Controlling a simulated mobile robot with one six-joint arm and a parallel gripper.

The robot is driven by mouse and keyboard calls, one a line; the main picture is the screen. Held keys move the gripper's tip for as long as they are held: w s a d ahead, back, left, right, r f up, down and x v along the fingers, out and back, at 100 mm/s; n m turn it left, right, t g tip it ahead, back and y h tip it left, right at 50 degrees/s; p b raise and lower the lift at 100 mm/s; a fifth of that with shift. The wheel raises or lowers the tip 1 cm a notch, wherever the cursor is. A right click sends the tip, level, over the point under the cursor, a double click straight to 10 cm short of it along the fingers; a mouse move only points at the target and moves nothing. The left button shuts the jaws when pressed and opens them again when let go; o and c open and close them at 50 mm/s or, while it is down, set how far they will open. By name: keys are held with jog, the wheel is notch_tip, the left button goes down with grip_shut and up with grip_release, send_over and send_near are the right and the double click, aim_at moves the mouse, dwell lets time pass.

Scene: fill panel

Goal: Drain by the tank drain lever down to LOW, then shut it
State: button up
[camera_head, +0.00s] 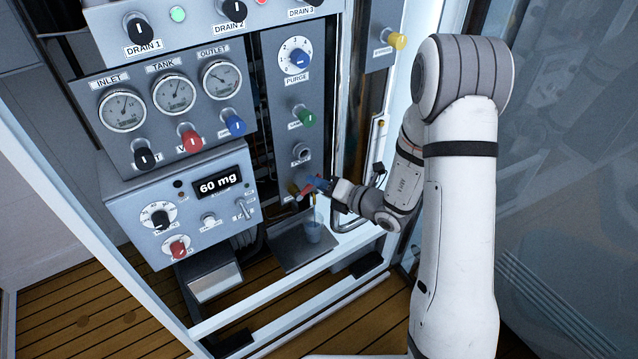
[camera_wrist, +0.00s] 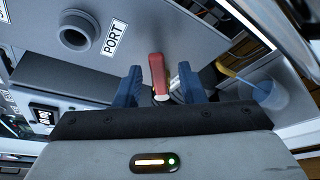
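A red lever (camera_head: 304,191) sticks out low on the right-hand panel, below the port. In the wrist view the red lever (camera_wrist: 158,75) stands between the two blue fingers of my gripper (camera_wrist: 160,69), with a gap visible on each side. My gripper (camera_head: 324,186) is open around it. No label for the lever is readable. The round TANK gauge (camera_head: 174,94) sits between the INLET and OUTLET gauges; its scale is too small to read.
The cup rests on a dark tray (camera_head: 290,250). The port (camera_wrist: 77,32) is close to my gripper. Black, red and blue knobs, a green knob (camera_head: 305,118) and a display reading 60 mg (camera_head: 221,185) surround the area. A white frame bar (camera_head: 300,290) runs below.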

jog(key=shift+x, duration=1.35)
jog(key=shift+c, duration=0.6)
jog(key=shift+s, duration=0.1)
grip_shut()
